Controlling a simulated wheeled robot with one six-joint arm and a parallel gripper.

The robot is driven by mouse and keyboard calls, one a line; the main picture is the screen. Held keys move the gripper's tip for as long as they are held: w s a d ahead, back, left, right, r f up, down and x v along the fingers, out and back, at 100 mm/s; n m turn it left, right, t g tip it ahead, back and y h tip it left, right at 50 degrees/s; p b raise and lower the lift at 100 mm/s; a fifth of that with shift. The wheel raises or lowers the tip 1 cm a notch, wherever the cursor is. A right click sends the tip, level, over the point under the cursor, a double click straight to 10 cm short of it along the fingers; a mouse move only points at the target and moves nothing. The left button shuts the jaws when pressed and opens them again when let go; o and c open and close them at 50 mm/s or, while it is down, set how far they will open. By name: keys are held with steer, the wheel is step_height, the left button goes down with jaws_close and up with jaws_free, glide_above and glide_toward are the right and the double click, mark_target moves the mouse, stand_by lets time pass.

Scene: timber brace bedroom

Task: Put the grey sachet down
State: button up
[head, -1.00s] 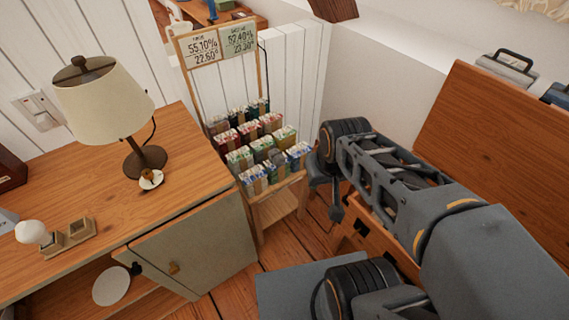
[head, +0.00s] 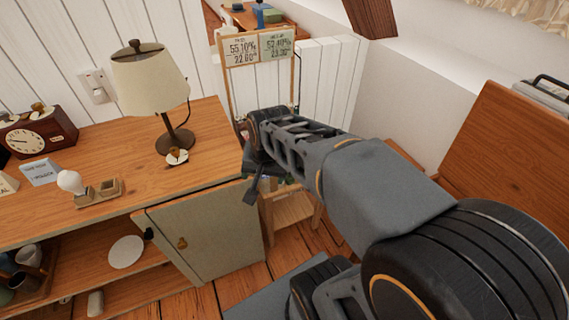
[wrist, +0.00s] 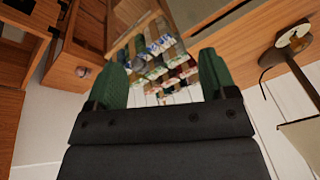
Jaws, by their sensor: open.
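The display rack (head: 291,208) holds rows of small coloured sachets, but in the head view my arm covers most of them. In the wrist view the sachets (wrist: 160,55) show beyond and between my open green fingers. They are too small there to tell the grey one apart. My gripper (wrist: 163,72) is open, with nothing seen between its fingers. In the head view my gripper (head: 253,187) hangs in front of the rack, by the cabinet's right edge.
A wooden-topped cabinet (head: 110,150) stands left of the rack. It bears a lamp (head: 150,85), a clock (head: 38,135), a blue card (head: 40,172) and a small wooden holder (head: 100,192). The cabinet top has bare wood near its right front. A wooden panel (head: 510,150) stands at right.

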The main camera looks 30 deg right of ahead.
steer(key=shift+o, duration=0.3)
steer(key=w+d+f+m+b, duration=0.3)
steer(key=w+d+m, duration=0.2)
steer(key=m, duration=0.3)
steer(key=shift+w+m, duration=0.3)
steer(key=shift+w, duration=0.15)
steer(key=w+d+f+m+t+b, duration=0.1)
steer(key=w+d+f+m+b, duration=0.3)
steer(key=d+m, duration=0.6)
steer(key=w+d+f+m+b, duration=0.3)
steer(key=w+d+f+m, duration=0.4)
steer(key=m, duration=0.5)
steer(key=shift+h, duration=0.3)
steer(key=f, duration=0.1)
steer(key=f+b, duration=0.1)
steer(key=w+d+f, duration=0.1)
steer(key=shift+w+d+f+b, duration=0.1)
steer(key=shift+f+b, duration=0.25)
steer(key=shift+f, duration=0.05)
steer(key=shift+b+x, duration=1.3)
steer(key=shift+x, duration=1.75)
steer(key=shift+d, duration=0.15)
steer(key=shift+c, duration=0.5)
steer(key=shift+r, duration=0.1)
steer(key=c, duration=1)
